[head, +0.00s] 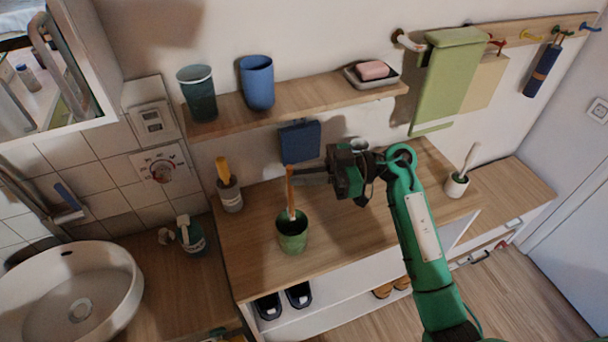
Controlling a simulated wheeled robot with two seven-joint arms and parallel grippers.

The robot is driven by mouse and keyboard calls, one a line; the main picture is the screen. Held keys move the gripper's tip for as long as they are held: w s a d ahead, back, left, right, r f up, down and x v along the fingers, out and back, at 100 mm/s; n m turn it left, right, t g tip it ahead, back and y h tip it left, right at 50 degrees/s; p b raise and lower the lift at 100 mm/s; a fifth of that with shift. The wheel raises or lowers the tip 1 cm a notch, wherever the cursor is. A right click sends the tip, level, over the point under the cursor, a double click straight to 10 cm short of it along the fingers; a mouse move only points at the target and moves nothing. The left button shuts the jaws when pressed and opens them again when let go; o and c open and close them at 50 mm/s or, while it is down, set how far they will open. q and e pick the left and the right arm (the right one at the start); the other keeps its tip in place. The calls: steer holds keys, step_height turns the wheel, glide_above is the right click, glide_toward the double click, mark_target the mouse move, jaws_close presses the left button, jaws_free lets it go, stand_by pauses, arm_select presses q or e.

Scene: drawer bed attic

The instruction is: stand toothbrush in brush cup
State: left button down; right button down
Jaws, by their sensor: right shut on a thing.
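A toothbrush (290,190) with an orange-brown upper part and a pale lower part is held nearly upright by my right gripper (298,174). The gripper is shut on the toothbrush's upper part, with its fingers reaching in from the right. A green cup (292,240) stands on the wooden counter straight below. The toothbrush's lower end shows at the cup's mouth, overlapping its dark opening. I cannot tell how deep it reaches or whether it touches the cup. My left gripper is not in view.
A grey holder (231,196) with a yellow-topped item stands to the left on the counter (350,235). A white cup (456,187) with a brush stands to the right. The wall shelf (300,97) above carries a dark tumbler (198,95), a blue tumbler (258,85) and a soap dish (385,82).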

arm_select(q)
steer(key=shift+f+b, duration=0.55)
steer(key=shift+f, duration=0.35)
arm_select(e)
step_height(320, 180, down, 8)
steer(key=shift+r, duration=0.25)
steer(key=c, duration=1.4)
jaws_free()
